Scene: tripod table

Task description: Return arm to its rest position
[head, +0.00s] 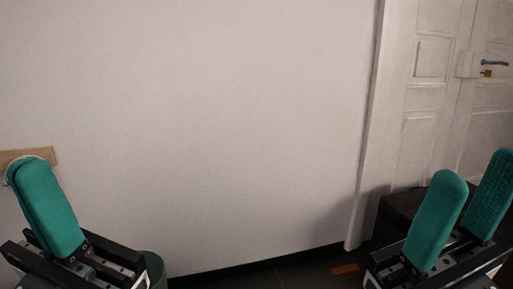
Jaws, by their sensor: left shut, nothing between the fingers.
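My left gripper (34,172) is at the lower left of the head view. Its teal fingers lie together, shut, with nothing between them. My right gripper (479,172) is at the lower right. Its two teal fingers stand apart with a clear gap and nothing between them. Both grippers point upward in the picture, in front of the wall and the door side. The rest of both arms is out of view.
A bare white wall (220,120) fills the middle. A white panelled door (431,100) with a metal handle (494,63) stands at right. A dark box-like object (400,207) is behind my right gripper. A dark green container (154,270) shows beside my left gripper. A wooden strip (46,157) is at far left.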

